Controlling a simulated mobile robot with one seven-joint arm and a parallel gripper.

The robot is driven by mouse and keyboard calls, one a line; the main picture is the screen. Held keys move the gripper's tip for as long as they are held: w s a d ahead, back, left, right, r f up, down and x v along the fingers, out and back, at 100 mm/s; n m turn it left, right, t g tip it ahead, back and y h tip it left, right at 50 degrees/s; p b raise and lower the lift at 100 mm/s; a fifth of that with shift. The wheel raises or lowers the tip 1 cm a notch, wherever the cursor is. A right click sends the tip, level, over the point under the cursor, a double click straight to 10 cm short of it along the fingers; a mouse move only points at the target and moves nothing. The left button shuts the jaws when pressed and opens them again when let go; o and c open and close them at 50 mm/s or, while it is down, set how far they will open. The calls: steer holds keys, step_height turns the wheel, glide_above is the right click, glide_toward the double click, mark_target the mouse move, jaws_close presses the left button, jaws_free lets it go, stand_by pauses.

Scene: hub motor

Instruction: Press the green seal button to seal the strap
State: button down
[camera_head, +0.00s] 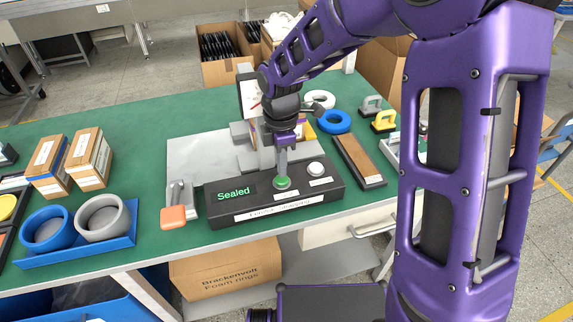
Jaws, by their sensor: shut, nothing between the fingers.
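A black control box (222,212) sits at the front edge of the green table, with a small display (233,193) that reads "Sealed" in green letters. The green button (282,184) is on its top, near the middle, and a white button (316,169) is to its right. My gripper (282,174) points down with its fingers shut and empty. Its fingertips are at the green button and appear to touch it; how far the button is pressed cannot be told. The strap is not clearly visible; my gripper and wrist hide part of the machine behind the box.
A dark-edged wooden board (358,160) lies to the right.

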mark_target(282, 179)
step_height(282, 179, up, 11)
steer(key=p, duration=0.1)
stand_by(0.8)
